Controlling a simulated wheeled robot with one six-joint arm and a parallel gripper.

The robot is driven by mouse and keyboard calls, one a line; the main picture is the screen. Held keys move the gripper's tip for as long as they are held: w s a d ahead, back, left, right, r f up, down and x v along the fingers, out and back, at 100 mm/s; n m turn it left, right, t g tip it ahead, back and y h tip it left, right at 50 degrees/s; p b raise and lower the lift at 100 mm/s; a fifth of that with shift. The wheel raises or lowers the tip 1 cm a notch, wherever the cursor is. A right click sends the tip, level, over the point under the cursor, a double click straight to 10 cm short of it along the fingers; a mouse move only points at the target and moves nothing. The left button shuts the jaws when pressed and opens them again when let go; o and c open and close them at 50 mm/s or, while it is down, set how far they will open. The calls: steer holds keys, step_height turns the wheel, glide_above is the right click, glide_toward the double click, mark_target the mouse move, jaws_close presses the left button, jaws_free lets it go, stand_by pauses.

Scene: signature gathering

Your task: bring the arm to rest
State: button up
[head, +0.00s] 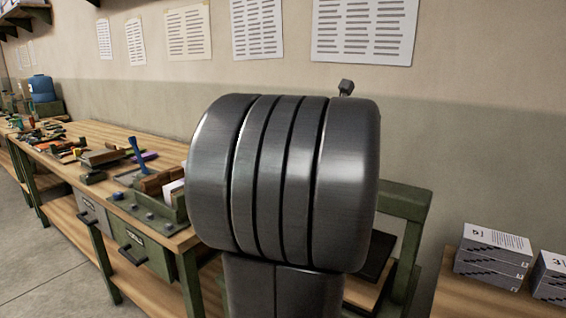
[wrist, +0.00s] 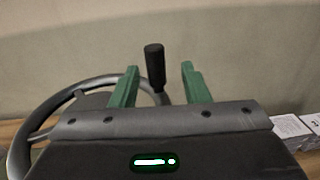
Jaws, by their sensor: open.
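My gripper (wrist: 160,68) shows in the wrist view with its two green fingers apart. A black handle (wrist: 154,62) stands upright between the fingers in the picture. It is joined to the rim of a grey handwheel (wrist: 28,125) at the left. There is a visible gap on each side of the handle, and I cannot tell how far beyond the fingertips it is. In the head view my own thick grey arm link fills the middle and hides my gripper and most of what is behind it.
A wooden workbench (head: 95,128) with tools and green drawers runs along the left. A green frame (head: 408,205) stands behind my arm at the right. Stacks of printed booklets (head: 492,258) lie on a wooden surface at the lower right. Printed sheets (head: 365,30) hang on the wall.

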steer(key=shift+s+a+r+m+g+h+p, duration=0.15)
steer(key=shift+a+m+g+h+p, duration=0.3)
steer(key=shift+p, duration=0.6)
steer(key=shift+s+a+f+m+g+h+p, duration=0.1)
steer(key=shift+s+a+m+g+h+p, duration=0.15)
steer(key=shift+m+g+h+p, duration=0.55)
steer(key=shift+s+a+r+m+g+h+p, duration=0.15)
steer(key=shift+s+a+g+h+p, duration=0.15)
steer(key=shift+p, duration=1)
steer(key=shift+s+a+f+m+g+h+p, duration=0.15)
steer(key=shift+a+m+g+h+p, duration=0.15)
steer(key=shift+m+g+h+p, duration=0.25)
steer(key=shift+s+a+f+m+g+h+p, duration=0.15)
steer(key=shift+a+m+g+h+p, duration=0.2)
steer(key=shift+g+p, duration=0.2)
steer(key=shift+s+d+r, duration=0.1)
steer(key=shift+s, duration=0.05)
